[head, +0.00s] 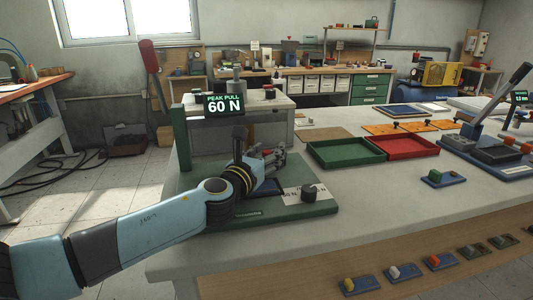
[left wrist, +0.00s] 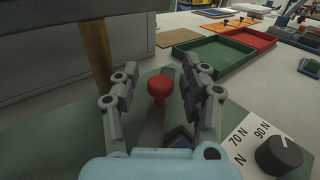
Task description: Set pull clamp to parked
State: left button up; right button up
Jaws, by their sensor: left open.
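The green pull tester (head: 325,208) stands on the near left of the bench, with a display (head: 222,105) reading "PEAK PULL 60 N". A long lever with a red grip (head: 150,56) rises at its left, leaning slightly. My left gripper (head: 272,158) is low over the tester's base. It is open in the left wrist view (left wrist: 165,78), its fingers on either side of a small red knob (left wrist: 159,88); no contact with it shows. I cannot tell which part is the pull clamp. My right gripper is not in view.
A black dial (head: 309,192) with a white force scale sits right of my left gripper, close by; it also shows in the left wrist view (left wrist: 278,155). Green (head: 346,162) and red (head: 407,155) trays lie behind.

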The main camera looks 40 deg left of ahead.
pick_arm(q)
jog(key=v, duration=1.2)
